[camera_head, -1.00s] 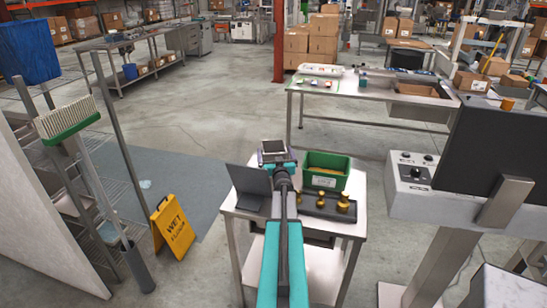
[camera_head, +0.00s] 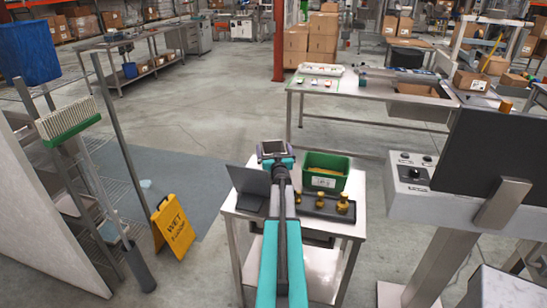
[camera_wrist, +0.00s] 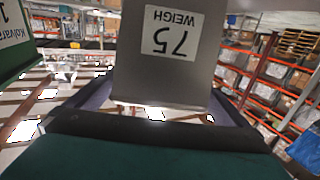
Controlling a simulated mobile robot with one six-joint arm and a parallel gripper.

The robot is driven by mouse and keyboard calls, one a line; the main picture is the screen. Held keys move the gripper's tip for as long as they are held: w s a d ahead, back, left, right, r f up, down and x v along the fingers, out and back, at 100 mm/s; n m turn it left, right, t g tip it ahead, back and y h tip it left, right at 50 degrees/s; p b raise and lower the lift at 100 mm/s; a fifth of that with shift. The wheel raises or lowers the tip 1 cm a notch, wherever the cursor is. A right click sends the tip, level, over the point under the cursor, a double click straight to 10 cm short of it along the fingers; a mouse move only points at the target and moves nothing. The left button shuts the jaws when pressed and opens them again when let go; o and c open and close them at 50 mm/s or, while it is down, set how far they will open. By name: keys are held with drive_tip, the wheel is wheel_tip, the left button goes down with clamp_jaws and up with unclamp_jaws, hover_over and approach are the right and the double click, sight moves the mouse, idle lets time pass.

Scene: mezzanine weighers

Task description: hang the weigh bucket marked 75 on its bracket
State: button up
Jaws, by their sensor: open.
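The weigh bucket (camera_wrist: 205,65) is a grey metal box with a white label reading WEIGH 75, upside down in the wrist view. It fills the upper middle of that view, between the two dark fingers of my gripper (camera_wrist: 163,98). The jaws are open around it; I cannot tell whether they touch it. In the head view, my gripper (camera_head: 275,157) is at the far end of the teal arm, over the small cart, and the bucket's open top (camera_head: 272,147) shows there as a small grey square. I cannot make out the bracket.
The steel cart (camera_head: 352,215) holds a green bin (camera_head: 325,182), a dark tray with brass weights (camera_head: 342,206) and a dark panel (camera_head: 247,181). A control box (camera_head: 410,172) and black screen stand right. A yellow wet-floor sign (camera_head: 173,228) stands left.

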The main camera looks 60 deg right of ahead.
drive_tip(key=shift+w+d, duration=0.4)
drive_tip(key=shift+d, duration=0.05)
idle(0.3)
drive_tip(key=c, duration=1.9)
drive_tip(key=shift+r, duration=0.2)
wheel_tip(320, 180, up, 10)
drive_tip(key=shift+p, duration=0.3)
drive_tip(key=shift+f, duration=0.15)
